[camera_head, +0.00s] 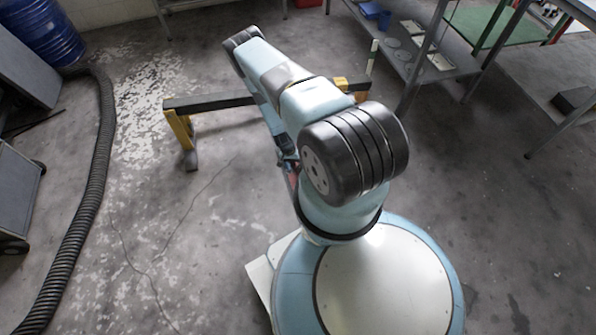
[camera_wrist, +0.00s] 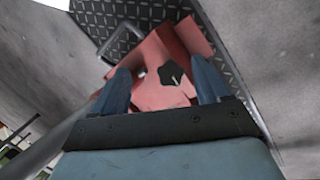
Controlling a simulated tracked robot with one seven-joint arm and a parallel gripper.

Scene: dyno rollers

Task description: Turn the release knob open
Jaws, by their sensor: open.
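In the wrist view a dark, lobed knob (camera_wrist: 173,76) with a pale pointer line sits on a red housing (camera_wrist: 160,97). I take it to be the release knob. My gripper (camera_wrist: 160,76) is open, with one blue finger at the left of the housing and one at the right. The knob shows between the fingers, nearer the right one. I cannot tell how far the fingertips are from it, and no contact shows. In the head view my arm hides the gripper and the knob.
Patterned metal plate (camera_wrist: 228,60) lies around the housing, and a grey bar (camera_wrist: 50,145) runs at the left. In the head view a dark beam on yellow legs (camera_head: 182,140) stands beyond my arm, a ribbed hose (camera_head: 85,195) lies left, and a shelf (camera_head: 425,60) stands right.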

